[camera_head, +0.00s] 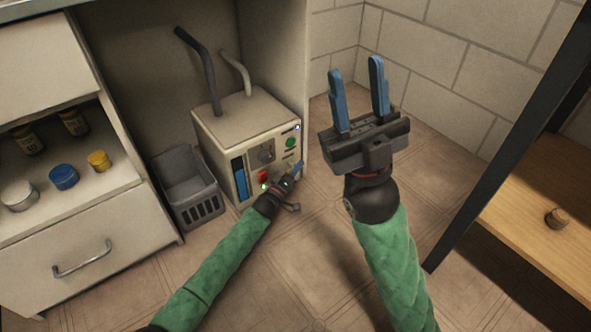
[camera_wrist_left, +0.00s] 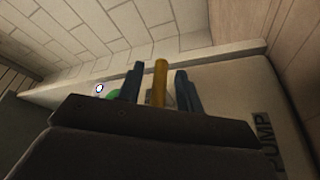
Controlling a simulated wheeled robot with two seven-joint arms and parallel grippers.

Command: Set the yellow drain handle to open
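The pump box (camera_head: 225,125) is cream with a control panel on its front, and stands in the cabinet bay. The yellow drain handle (camera_wrist_left: 160,82) shows as a straight bar in the left wrist view. My left gripper (camera_wrist_left: 157,72) is open, one blue finger on each side of the handle, with narrow gaps visible. In the head view my left gripper (camera_head: 298,166) is at the panel's lower right and mostly hides the handle. The handle's base and its marked setting cannot be seen. My right gripper (camera_head: 357,65) is open and empty, raised to the right of the box.
The panel has a green button (camera_head: 290,142), a red switch (camera_head: 263,176) and a dark knob (camera_head: 265,155). A grey basket (camera_head: 185,180) stands left of the box. Shelves with jars are at far left, a wooden shelf (camera_head: 540,180) at right. Floor in front is clear.

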